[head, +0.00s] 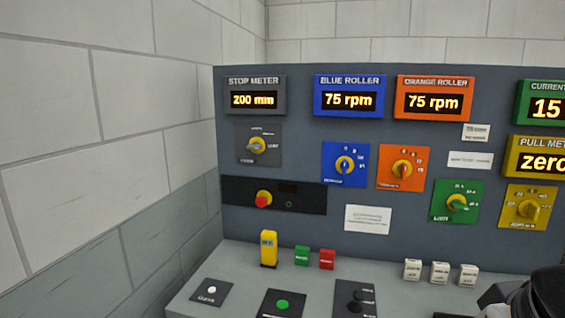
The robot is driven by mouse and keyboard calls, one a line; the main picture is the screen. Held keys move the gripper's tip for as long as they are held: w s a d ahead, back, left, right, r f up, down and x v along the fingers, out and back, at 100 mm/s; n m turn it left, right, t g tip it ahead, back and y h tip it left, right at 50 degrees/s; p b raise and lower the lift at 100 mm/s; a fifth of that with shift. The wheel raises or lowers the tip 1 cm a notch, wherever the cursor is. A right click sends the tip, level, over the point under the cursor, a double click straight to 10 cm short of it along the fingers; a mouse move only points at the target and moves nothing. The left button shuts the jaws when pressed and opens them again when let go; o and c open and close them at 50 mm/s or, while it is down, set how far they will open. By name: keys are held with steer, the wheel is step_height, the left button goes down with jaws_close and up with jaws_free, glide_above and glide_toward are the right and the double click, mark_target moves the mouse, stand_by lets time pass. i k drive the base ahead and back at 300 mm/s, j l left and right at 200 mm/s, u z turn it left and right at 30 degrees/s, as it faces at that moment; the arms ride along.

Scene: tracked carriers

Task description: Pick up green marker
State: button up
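A small green block (302,255), the only loose green piece that fits the green marker, stands upright on the grey console ledge, left of the picture's middle. It is close beside a red block (327,259), with a narrow gap between them. A dark rounded part at the lower right edge (545,294) looks like part of my arm or gripper, cut off by the frame. No fingertips can be made out there, and it is far to the right of the green block. Nothing covers the green block.
A taller yellow block (268,249) stands left of the green one. Several white blocks (439,272) stand to the right. Button plates, one with a green button (282,303), lie in front. The upright panel (300,225) with knobs rises behind. A block wall (100,160) is at left.

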mark_target(302, 253)
steer(key=i+j+z, duration=0.1)
steer(key=i+j, duration=0.8)
